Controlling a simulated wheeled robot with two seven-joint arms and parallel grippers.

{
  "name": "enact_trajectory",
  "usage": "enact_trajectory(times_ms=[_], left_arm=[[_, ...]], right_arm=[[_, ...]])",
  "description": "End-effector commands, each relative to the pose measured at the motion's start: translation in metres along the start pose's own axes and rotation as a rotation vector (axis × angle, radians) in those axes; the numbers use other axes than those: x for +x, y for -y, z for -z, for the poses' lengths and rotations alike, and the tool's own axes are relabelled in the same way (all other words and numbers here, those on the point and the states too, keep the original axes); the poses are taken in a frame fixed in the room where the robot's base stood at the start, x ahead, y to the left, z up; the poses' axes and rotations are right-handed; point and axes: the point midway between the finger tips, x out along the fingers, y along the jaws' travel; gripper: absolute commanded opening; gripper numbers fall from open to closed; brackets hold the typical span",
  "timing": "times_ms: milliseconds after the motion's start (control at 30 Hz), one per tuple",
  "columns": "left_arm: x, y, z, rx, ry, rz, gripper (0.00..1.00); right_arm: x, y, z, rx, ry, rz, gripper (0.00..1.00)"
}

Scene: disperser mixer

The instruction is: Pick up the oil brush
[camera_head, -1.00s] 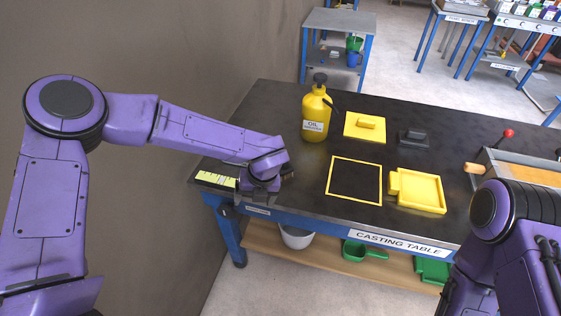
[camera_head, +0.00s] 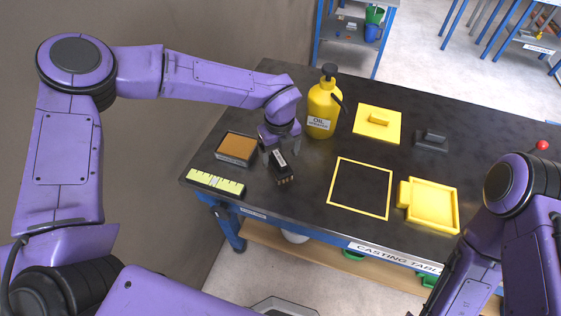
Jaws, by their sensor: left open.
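A small dark block-shaped brush (camera_head: 283,171) with a pale label on its side and brownish tips at its lower end lies on the black casting table (camera_head: 300,205), near its left part. I take it to be the oil brush. My left gripper (camera_head: 279,151) is open, pointing down right at the brush's far end. Its fingers partly hide that end, and I cannot tell whether they touch it. My right arm (camera_head: 515,195) shows at the right, but its gripper is out of view.
A box with a brown top (camera_head: 236,148) and a yellow ruler-like strip (camera_head: 215,182) lie left of the brush. A yellow oil bottle (camera_head: 322,103) stands behind. A yellow-outlined square (camera_head: 388,190), a yellow tray (camera_head: 434,206) and a yellow plate (camera_head: 361,127) lie to the right.

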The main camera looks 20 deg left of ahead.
Motion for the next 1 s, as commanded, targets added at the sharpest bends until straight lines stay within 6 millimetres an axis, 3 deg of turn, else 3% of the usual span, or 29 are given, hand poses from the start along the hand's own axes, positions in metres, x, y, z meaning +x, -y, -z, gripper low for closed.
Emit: enact_trajectory(times_ms=[300,567,600,767,867,1000], left_arm=[[0.048,0.002,-0.004,0.003,-0.001,-0.002,0.83],[0.057,0.002,-0.004,0.003,0.001,0.002,0.83],[0.057,0.002,-0.004,0.003,0.001,0.001,0.8],[0.057,0.002,-0.004,0.003,0.001,0.001,0.28],[0.056,0.002,-0.004,0.003,0.001,0.001,0.19],[0.056,0.002,-0.004,0.003,0.001,0.001,0.19]], right_arm=[[-0.021,-0.002,0.009,0.0,-0.001,0.0,0.0],[-0.021,-0.002,0.009,0.0,-0.001,0.0,0.0],[-0.021,-0.002,0.009,0.0,0.0,0.0,0.0],[-0.021,-0.002,0.009,0.0,0.0,0.0,0.0],[-0.021,-0.002,0.009,0.0,0.0,0.0,0.0],[-0.021,-0.002,0.009,0.0,0.0,0.0,0.0]])
